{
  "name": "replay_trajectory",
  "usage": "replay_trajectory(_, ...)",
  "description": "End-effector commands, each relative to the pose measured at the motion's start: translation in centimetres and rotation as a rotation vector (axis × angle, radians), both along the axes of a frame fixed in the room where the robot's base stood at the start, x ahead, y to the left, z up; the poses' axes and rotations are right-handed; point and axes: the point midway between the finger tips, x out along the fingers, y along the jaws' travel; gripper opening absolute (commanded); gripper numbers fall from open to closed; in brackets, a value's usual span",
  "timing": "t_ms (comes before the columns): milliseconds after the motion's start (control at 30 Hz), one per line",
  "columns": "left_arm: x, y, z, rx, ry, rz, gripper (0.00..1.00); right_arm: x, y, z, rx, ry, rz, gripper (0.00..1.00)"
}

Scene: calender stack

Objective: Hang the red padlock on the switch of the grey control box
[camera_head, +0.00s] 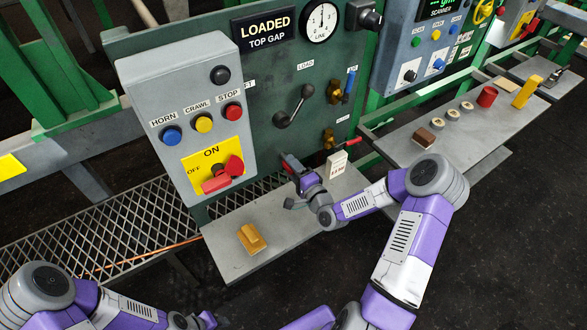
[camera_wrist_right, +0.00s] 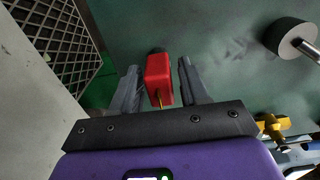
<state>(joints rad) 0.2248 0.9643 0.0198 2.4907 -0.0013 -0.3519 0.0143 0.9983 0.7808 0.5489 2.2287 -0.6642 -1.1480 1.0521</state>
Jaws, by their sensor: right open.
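The red padlock (camera_wrist_right: 159,78) sits between the two fingers of my open right gripper (camera_wrist_right: 158,88) in the wrist view, with small gaps on both sides. A dark round peg shows just behind its far end; I cannot tell how it is attached. In the head view my right gripper (camera_head: 290,172) is at the green panel, right of the grey control box (camera_head: 190,70), and mostly covers the padlock. The red switch (camera_head: 223,176) is on the yellow ON/OFF plate low on the box. A purple part at the bottom edge seems to be my left gripper (camera_head: 207,319); its fingers are unclear.
A grey shelf (camera_head: 225,250) below holds a yellow block (camera_head: 251,239) and a white tag (camera_head: 336,164). A black lever (camera_head: 295,105) and brass valves (camera_head: 334,93) stick out of the panel. A mesh guard (camera_head: 125,230) is at left. A side table (camera_head: 440,160) holds several small objects.

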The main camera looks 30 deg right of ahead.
Motion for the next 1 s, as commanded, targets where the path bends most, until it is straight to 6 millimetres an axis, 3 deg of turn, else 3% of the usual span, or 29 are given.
replay_trajectory(33,0.00,0.00,0.00,0.000,0.000,0.000,0.43,-0.01,0.00,0.00,0.000,0.000,0.000,0.45)
replay_trajectory(333,0.00,0.00,0.00,0.000,0.000,0.000,0.43,-0.03,-0.02,-0.01,0.000,0.000,0.000,0.00)
replay_trajectory(1000,-0.01,0.00,0.10,0.000,0.000,0.000,0.43,-0.97,-0.15,0.02,-0.001,0.000,-0.002,0.00)
